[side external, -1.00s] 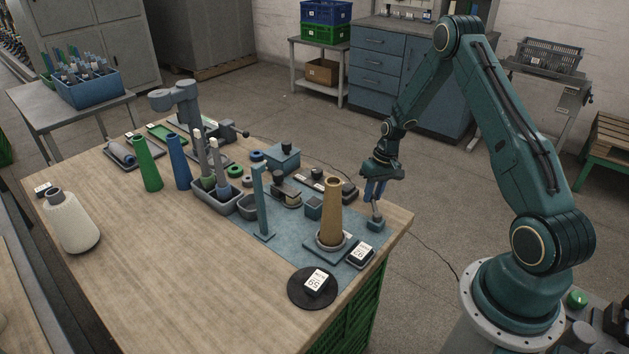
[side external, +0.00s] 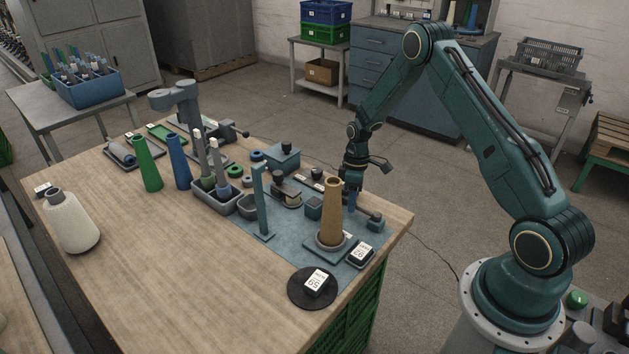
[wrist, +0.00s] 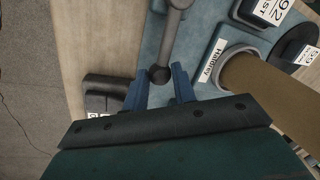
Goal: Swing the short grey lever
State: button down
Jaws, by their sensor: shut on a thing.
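The short grey lever (wrist: 170,42) runs down from its pivot at the top edge of the wrist view to a dark round knob (wrist: 159,75). My gripper (wrist: 160,88) has its blue fingers on both sides of the knob end and is shut on it. The lever arm is largely hidden in that view.
The tan cone (side external: 331,210) stands upright close by; a "Halfway" label (wrist: 212,60) lies beside the lever. A dark block (wrist: 105,92) sits left of the fingers.

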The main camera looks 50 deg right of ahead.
jog(key=shift+a+n, duration=0.6)
jog(key=shift+n, duration=0.2)
jog(key=c, duration=1.1)
grip_release()
jog(key=shift+c, duration=0.2)
notch_tip(320, 180, up, 14)
jog(key=w+d, duration=0.1)
jog(key=d, duration=0.1)
jog(key=shift+w+f, duration=0.2)
jog(key=shift+w, duration=0.05)
